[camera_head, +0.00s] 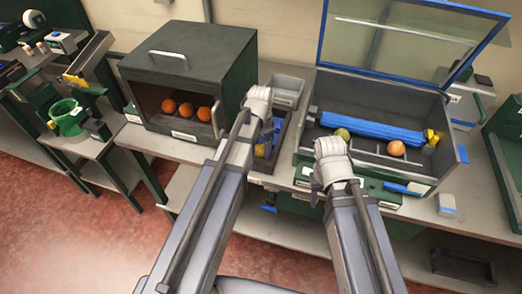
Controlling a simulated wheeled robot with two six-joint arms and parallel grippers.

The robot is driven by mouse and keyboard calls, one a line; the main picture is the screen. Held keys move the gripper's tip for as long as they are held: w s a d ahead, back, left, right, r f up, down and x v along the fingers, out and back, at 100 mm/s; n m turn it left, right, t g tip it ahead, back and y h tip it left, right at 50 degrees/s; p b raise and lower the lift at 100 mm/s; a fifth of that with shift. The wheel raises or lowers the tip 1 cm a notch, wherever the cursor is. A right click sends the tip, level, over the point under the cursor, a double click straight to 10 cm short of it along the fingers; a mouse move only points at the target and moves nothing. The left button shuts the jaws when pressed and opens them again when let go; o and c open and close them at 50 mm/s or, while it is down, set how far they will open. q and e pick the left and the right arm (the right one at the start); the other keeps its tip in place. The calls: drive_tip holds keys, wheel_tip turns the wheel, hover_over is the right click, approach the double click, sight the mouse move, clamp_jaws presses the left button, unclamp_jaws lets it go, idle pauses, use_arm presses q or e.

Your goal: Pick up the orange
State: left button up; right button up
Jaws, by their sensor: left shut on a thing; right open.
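Three oranges (186,109) sit in a row inside the dark green open-fronted box at left. Another orange (396,148) lies in the grey open case at right, and a yellow-green fruit (342,133) lies further left in that case. My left gripper (259,105) is between the box and the case, above a narrow tray. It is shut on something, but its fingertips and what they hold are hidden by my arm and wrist. My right gripper (331,160) is open at the case's front left, left of the orange there. Its fingers are hard to make out.
The green box (205,50) has a handle on top. The grey case (447,160) has a raised clear blue-framed lid (410,40) and a blue bar (370,127) inside. A small grey bin (288,90) stands between them. A green container (68,117) is at far left.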

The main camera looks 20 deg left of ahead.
sight(261, 146)
use_arm(q)
drive_tip(key=shift+r, duration=0.1)
wheel_tip(261, 146, up, 10)
drive_tip(key=p, duration=1)
drive_tip(key=shift+s, duration=0.15)
